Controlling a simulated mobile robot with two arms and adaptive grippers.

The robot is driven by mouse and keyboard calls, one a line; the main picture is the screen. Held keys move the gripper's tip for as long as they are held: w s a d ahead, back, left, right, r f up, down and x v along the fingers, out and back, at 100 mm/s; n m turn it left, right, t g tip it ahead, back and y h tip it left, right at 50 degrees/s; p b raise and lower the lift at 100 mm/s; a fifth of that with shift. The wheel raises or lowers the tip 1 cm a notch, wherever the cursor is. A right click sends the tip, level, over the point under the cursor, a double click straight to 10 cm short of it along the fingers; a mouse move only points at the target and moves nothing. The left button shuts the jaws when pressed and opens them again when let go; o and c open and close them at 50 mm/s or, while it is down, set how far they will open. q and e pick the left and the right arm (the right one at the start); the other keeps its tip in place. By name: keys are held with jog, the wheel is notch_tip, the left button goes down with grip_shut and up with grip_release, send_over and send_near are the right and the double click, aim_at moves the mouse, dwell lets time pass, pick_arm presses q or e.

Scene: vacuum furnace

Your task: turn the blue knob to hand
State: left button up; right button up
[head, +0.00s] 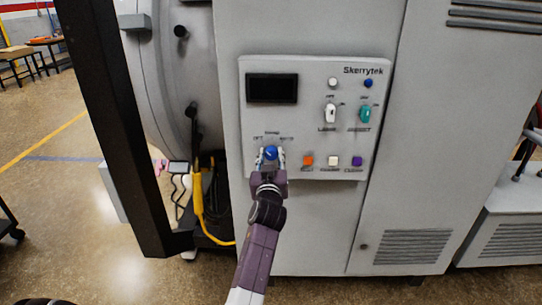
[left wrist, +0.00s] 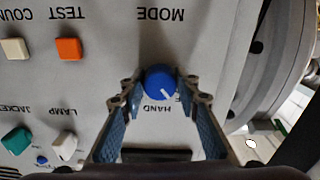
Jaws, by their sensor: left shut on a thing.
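The blue knob (head: 270,152) is at the lower left of the grey control panel (head: 318,68), under small labels. It shows upside down in the left wrist view (left wrist: 160,81), where the HAND label is just below it and MODE is above. Its white pointer mark points down and right there, between HAND and a partly hidden label at the right. My left gripper (head: 270,158) is shut on the knob, with one finger on each side; the fingers also show in the left wrist view (left wrist: 161,90). My right gripper is not in view.
Orange (head: 308,160), cream (head: 333,160) and purple (head: 357,160) buttons sit to the right of the knob. White (head: 330,113) and teal (head: 365,113) switches are above them. A dark display (head: 272,88) is above the knob. A black post (head: 115,125) stands at the left.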

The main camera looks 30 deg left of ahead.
pick_arm(q)
jog(key=m, duration=0.3)
jog(key=shift+m, duration=0.3)
jog(key=shift+m+p, duration=0.55)
jog(key=shift+m, duration=1.35)
jog(key=o, duration=1.2)
jog(key=shift+w+a, duration=0.1)
jog(key=shift+c, duration=0.2)
jog(key=v, duration=1.2)
jog(key=shift+f, duration=0.15)
